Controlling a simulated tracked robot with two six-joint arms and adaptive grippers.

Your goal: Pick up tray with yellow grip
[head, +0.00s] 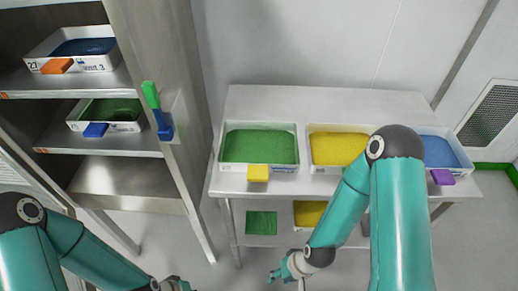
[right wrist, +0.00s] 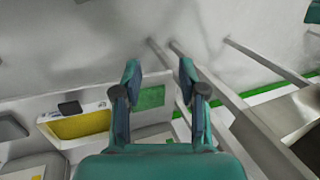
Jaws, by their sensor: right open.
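The tray with the yellow grip (head: 258,172) is a white tray (head: 232,168) filled with green material. It stands on the table top at the left end, with the grip on its front wall. My right gripper (head: 288,277) is low in front of the table, below and apart from this tray. In the right wrist view its two fingers (right wrist: 160,78) are spread with nothing between them. My left gripper (head: 172,285) is at the bottom edge of the head view, mostly cut off, so its jaws cannot be judged.
A yellow-filled tray (head: 314,166) and a blue-filled tray with a purple grip (head: 442,177) share the table (head: 330,100); my right arm partly covers them. Green (head: 261,223) and yellow areas show on the lower shelf. A shelf unit (head: 130,190) at left holds trays with orange and blue grips.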

